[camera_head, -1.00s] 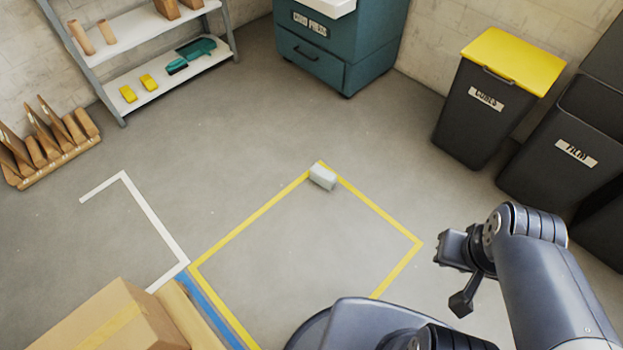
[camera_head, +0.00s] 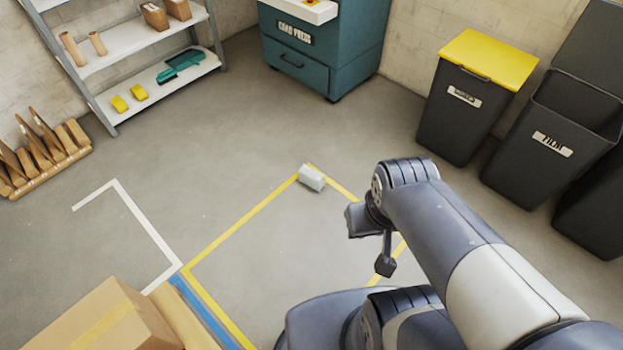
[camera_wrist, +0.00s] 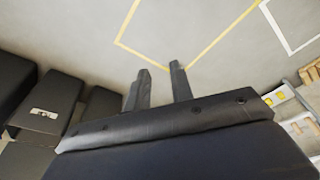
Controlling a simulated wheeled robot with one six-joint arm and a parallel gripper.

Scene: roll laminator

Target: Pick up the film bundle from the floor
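The film bundle (camera_head: 312,178) is a small pale grey-white block lying on the concrete floor. It sits at the far corner of a yellow-taped square. My gripper (camera_head: 354,220) is to the right of the bundle in the head view, apart from it and nearer to my body. In the wrist view my gripper (camera_wrist: 160,66) shows two dark fingers spread apart with nothing between them. I cannot make out the bundle in the wrist view.
A bin with a yellow lid (camera_head: 488,60) and an open film bin (camera_head: 540,150) stand at the right. A teal cabinet (camera_head: 325,55) and a shelf (camera_head: 135,50) stand at the back. A cardboard box (camera_head: 105,325) is at front left. The floor around the bundle is clear.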

